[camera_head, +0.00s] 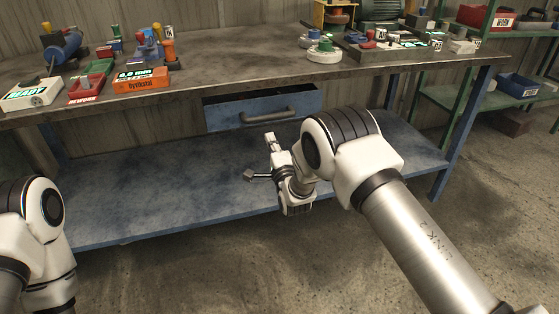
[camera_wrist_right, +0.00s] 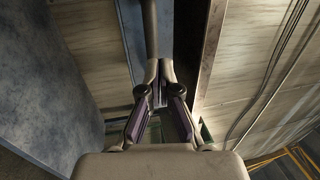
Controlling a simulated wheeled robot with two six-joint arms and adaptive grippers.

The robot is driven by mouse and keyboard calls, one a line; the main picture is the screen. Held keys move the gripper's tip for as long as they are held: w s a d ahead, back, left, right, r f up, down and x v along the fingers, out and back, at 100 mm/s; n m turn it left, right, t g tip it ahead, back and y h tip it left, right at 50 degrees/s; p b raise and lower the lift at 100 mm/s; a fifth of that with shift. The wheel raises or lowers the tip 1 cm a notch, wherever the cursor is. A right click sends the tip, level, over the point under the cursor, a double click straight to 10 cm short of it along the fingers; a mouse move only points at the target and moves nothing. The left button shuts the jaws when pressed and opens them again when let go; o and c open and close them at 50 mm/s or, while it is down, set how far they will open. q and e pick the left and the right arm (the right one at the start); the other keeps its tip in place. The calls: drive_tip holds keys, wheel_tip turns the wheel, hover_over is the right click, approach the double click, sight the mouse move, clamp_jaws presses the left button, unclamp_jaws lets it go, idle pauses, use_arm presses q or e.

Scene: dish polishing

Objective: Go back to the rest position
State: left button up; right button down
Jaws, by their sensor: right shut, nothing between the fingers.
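My right gripper (camera_head: 270,139) is at the middle of the head view, in front of the workbench and just below the handle (camera_head: 268,117) of the blue drawer (camera_head: 225,118). It is shut and empty, and its fingers also show close together in the right wrist view (camera_wrist_right: 159,74). A gap seems to show between handle and fingertips in the head view, but I cannot tell whether they touch. The drawer stands out a little under the tabletop, with a dark opening above its front. My left arm shows at the lower left edge; its gripper is out of view.
The workbench top (camera_head: 235,70) holds an orange box (camera_head: 141,81), a red tray (camera_head: 88,88), a white READY box (camera_head: 32,95) and other parts. A blue lower shelf (camera_head: 150,200) lies below. A green rack (camera_head: 455,100) stands right. The floor in front is clear.

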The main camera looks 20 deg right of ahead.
drive_tip(key=s+d+f+n+g+h, duration=0.15)
drive_tip(key=s+d+f+g, duration=0.3)
drive_tip(key=s+f, duration=0.7)
drive_tip(key=s+d+f+n+g, duration=0.2)
drive_tip(key=s+d+f+g, duration=0.25)
drive_tip(key=s+f, duration=0.7)
drive_tip(key=s+f+n+g, duration=0.4)
drive_tip(key=s+g, duration=0.1)
drive_tip(key=s, duration=0.9)
drive_tip(key=s+a+n+g, duration=0.1)
drive_tip(key=s+n+g, duration=0.65)
drive_tip(key=s, duration=0.65)
use_arm(q)
wheel_tip(320, 180, up, 19)
drive_tip(key=p, duration=1.9)
drive_tip(key=shift+w, duration=0.35)
use_arm(e)
wheel_tip(320, 180, up, 18)
drive_tip(key=n+t, duration=0.1)
drive_tip(key=n, duration=0.1)
drive_tip(key=shift+y, duration=0.35)
drive_tip(key=shift+a+r, duration=0.1)
